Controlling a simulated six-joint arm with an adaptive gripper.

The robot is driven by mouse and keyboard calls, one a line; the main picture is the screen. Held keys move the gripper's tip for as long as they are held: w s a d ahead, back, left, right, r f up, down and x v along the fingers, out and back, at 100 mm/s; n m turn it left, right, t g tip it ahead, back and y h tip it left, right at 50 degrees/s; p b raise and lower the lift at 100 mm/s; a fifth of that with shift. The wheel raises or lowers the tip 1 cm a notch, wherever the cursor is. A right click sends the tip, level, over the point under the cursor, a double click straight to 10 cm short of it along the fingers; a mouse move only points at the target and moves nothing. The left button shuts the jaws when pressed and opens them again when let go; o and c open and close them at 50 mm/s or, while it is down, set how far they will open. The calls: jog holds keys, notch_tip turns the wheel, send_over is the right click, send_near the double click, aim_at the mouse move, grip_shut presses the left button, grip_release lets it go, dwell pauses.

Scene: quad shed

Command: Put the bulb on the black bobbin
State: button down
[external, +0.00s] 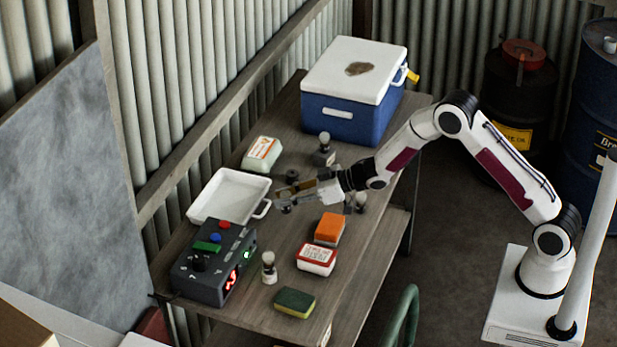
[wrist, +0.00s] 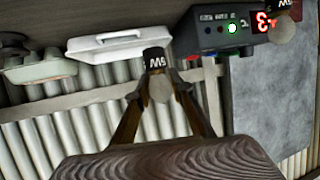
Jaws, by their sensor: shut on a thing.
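My gripper (external: 284,197) is above the middle of the table, beside the white tray. In the wrist view my gripper (wrist: 158,85) has its two fingers closed on a bulb (wrist: 156,62) with a black cap marked 5W and a pale round glass. In the external view the held bulb (external: 285,208) is small and partly hidden by the fingers. A small dark round thing (external: 292,176), which looks like the black bobbin, stands on the table just behind the fingers.
The white tray (external: 216,217) is left of my gripper, with a control box (external: 214,281) in front. Other bulbs stand at the back (external: 324,141), front (external: 268,260) and right (external: 360,199). A cooler (external: 345,116) fills the back.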

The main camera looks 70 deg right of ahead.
jog(key=w+d, duration=0.4)
jog(key=d, duration=0.8)
notch_tip(320, 180, up, 6)
jog(key=f, duration=0.1)
send_over(292, 173)
jog(key=shift+d+r, duration=0.1)
jog(key=shift+r, duration=0.05)
jog(key=shift+m+h, duration=0.3)
jog(key=shift+f, duration=3.15)
jog(key=shift+f, duration=1.85)
